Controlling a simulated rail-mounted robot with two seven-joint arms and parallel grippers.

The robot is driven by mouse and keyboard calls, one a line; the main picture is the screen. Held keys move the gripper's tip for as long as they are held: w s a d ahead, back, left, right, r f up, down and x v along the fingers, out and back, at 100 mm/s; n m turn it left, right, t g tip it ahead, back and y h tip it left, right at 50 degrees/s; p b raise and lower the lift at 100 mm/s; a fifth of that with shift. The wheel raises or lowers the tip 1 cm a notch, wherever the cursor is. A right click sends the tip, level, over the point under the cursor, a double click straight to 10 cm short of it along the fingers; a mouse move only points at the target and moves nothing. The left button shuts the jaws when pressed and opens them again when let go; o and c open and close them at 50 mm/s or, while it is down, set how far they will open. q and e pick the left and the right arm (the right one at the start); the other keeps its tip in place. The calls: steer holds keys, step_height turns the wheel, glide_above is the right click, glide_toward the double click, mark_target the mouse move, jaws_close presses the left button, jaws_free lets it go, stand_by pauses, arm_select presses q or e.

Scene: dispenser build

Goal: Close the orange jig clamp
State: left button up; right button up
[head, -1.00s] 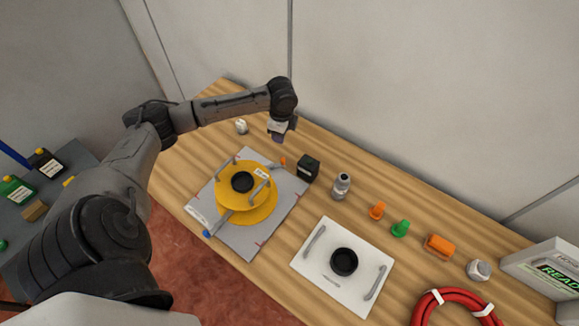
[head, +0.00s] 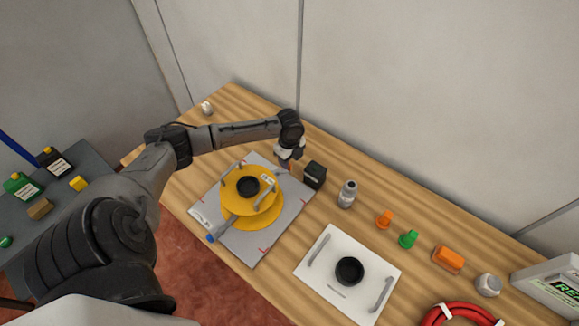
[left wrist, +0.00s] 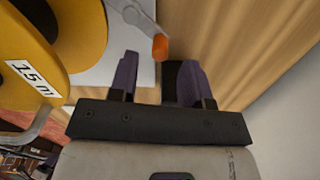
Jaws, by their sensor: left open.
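The orange jig clamp shows in the left wrist view as an orange tip (left wrist: 160,47) on a grey lever, at the edge of the grey jig plate (head: 245,250). In the head view my left gripper hides it. My left gripper (head: 288,156) is open above the plate's far corner. In the left wrist view its two dark fingers (left wrist: 158,68) stand apart, with the orange tip just beyond and between them; I cannot tell whether they touch it. A yellow spool (head: 262,213) labelled 15 m sits on the plate. My right gripper is not in view.
A black box (head: 314,175) stands close right of my left gripper. A blue-tipped clamp handle (head: 211,238) is at the plate's near side. A grey bottle (head: 347,194), a white plate (head: 320,278) and orange (head: 384,220) and green (head: 408,240) parts lie to the right.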

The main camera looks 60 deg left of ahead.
arm_select(q)
steer(key=shift+f, duration=2.1)
jaws_close()
